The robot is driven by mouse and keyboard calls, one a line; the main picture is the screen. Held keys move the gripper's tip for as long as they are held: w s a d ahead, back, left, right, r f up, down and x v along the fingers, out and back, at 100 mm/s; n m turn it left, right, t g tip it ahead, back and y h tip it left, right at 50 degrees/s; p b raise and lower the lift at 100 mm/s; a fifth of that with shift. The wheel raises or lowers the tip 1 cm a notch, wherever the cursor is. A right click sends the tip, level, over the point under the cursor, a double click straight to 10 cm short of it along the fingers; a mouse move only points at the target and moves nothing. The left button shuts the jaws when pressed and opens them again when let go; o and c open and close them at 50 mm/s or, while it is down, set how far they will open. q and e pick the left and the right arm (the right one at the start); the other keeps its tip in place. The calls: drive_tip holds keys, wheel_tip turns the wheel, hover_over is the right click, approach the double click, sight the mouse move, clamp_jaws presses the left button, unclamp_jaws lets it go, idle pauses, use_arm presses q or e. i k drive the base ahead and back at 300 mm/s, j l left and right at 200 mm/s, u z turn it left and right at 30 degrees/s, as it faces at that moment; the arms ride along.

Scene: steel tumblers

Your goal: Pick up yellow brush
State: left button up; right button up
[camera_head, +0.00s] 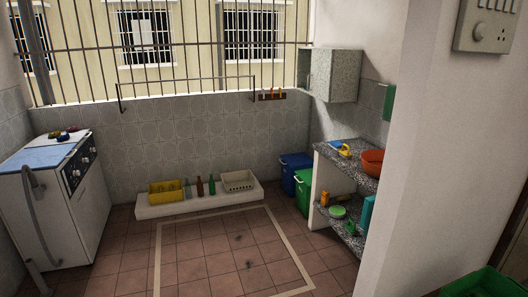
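I cannot clearly pick out a yellow brush at this distance. A small yellow object (345,151) lies on the upper granite shelf at the right, beside a blue item (336,145); its shape is too small to tell. A small orange-yellow object (324,199) stands at the left end of the lower shelf. Neither of my grippers shows in the head view.
The tiled floor (205,255) is mostly open, with small dark bits. A white ledge (190,205) holds a yellow crate (166,198), bottles and a white basket (238,188). A washing machine (90,210) stands left. Blue (288,180) and green (302,197) bins stand by the shelves; a wall (415,170) projects at right.

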sight(345, 154)
drive_tip(key=i+j, duration=0.1)
drive_tip(key=i, duration=0.95)
drive_tip(key=i+j, duration=0.1)
drive_tip(key=i, duration=0.95)
